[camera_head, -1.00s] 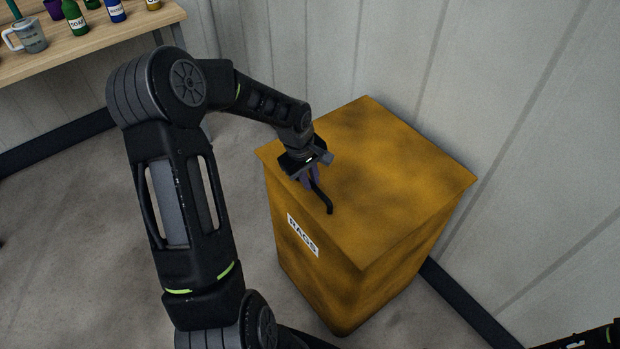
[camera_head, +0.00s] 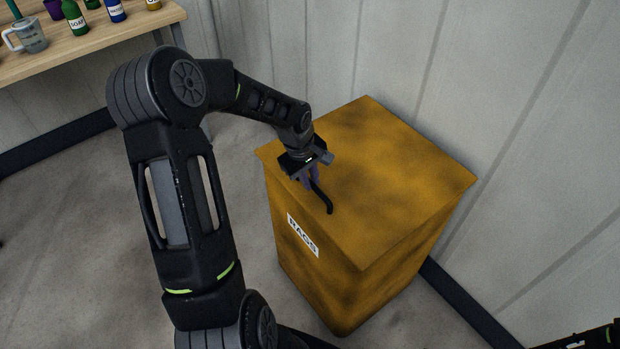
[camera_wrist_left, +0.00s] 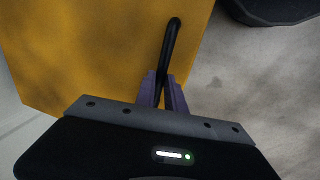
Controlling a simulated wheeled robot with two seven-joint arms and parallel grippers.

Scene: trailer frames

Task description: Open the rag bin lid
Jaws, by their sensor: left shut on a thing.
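The rag bin (camera_head: 318,272) is a mustard-yellow box with a "RAGS" label on its front. Its flat lid (camera_head: 385,170) lies closed on top. A black bar handle (camera_head: 325,201) sits at the lid's front edge. My left gripper (camera_head: 313,182) is at that edge, its purple fingers shut on the handle. The wrist view shows the fingers (camera_wrist_left: 161,92) pinching the handle (camera_wrist_left: 170,45), whose far part sticks out past them. The handle's near end is hidden by the gripper. My right gripper is not in view.
A wooden table (camera_head: 95,45) at upper left holds a mug (camera_head: 30,36) and several bottles, including a green soap bottle (camera_head: 75,20). Corrugated walls (camera_head: 510,110) stand close behind and right of the bin. The floor (camera_head: 70,250) left of the bin looks clear.

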